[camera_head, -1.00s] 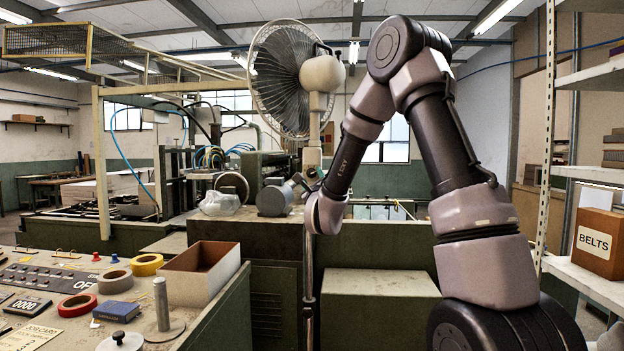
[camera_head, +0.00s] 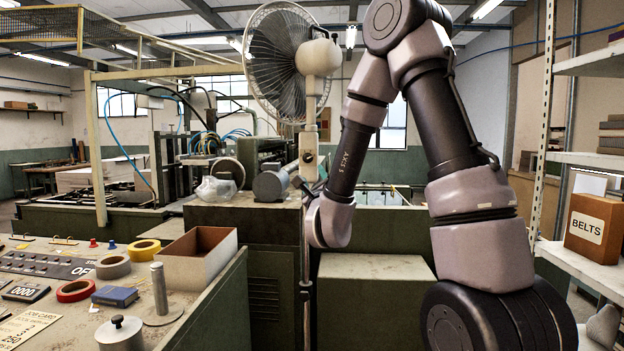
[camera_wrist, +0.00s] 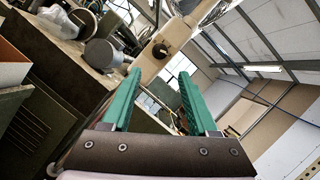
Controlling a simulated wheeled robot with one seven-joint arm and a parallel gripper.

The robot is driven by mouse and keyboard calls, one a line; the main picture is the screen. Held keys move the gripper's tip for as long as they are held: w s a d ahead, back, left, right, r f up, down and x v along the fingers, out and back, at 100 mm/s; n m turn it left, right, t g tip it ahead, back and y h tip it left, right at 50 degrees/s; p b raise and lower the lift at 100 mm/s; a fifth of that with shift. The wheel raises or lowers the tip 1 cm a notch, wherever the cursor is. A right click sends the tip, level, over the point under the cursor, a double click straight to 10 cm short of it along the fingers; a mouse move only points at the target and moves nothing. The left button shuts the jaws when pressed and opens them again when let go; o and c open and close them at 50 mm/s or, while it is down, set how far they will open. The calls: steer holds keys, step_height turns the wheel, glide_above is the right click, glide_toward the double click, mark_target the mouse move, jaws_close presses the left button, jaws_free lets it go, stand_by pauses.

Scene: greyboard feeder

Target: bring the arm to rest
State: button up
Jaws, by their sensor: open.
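My gripper (camera_wrist: 158,98) shows in the wrist view with its two green fingers apart and nothing between them. It points toward the fan post (camera_wrist: 155,55) and the ceiling, and the view is tilted. In the head view my arm is raised and bent at the elbow, and its forearm comes down in front of the green machine.
A standing fan (camera_head: 285,70) is close behind my wrist. A console (camera_head: 60,300) at left carries an open box (camera_head: 196,262), tape rolls (camera_head: 145,249) and a blue box (camera_head: 115,296). Shelving at right holds a BELTS box (camera_head: 594,228). A low green cabinet (camera_head: 375,300) stands below my wrist.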

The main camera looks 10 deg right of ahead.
steer(key=s+d+r+n+g+y, duration=0.2)
steer(key=s+d+r+n+g, duration=0.35)
steer(key=n, duration=0.55)
steer(key=s+f+n+g+y, duration=0.1)
steer(key=s+n+g, duration=0.8)
steer(key=s, duration=1.3)
steer(key=f+n, duration=0.1)
steer(key=n, duration=0.3)
steer(key=shift+s+d+n+y, duration=0.15)
steer(key=shift+s+n+y, duration=0.15)
steer(key=shift+s+n, duration=0.1)
